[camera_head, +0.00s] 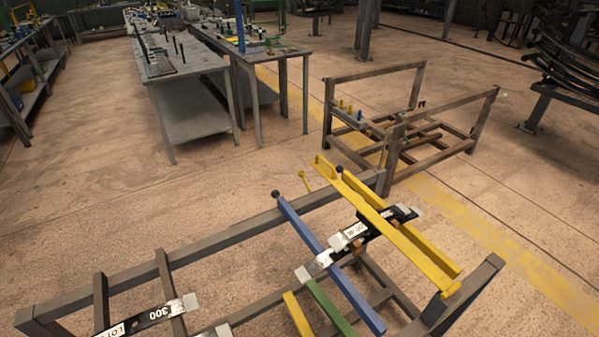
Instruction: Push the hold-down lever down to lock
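A grey-brown steel rack (220,232) fills the lower part of the head view. A long yellow channel-shaped bar (390,228) lies across its right end, with a dark knob near its far end. A blue bar (325,258) with a black ball knob at its far end lies to its left, slanting down to the right. I cannot tell which bar is the hold-down lever or whether one is locked. A black, white-labelled piece (350,236) passes below the yellow bar and by the blue bar. My gripper is not in view.
A green bar (331,308) and a short yellow bar (297,314) lie at the bottom edge. Another labelled black piece (150,316) sits lower left. A second rack (440,118) stands behind, with workbenches (190,85) at upper left. The floor left of the rack is clear.

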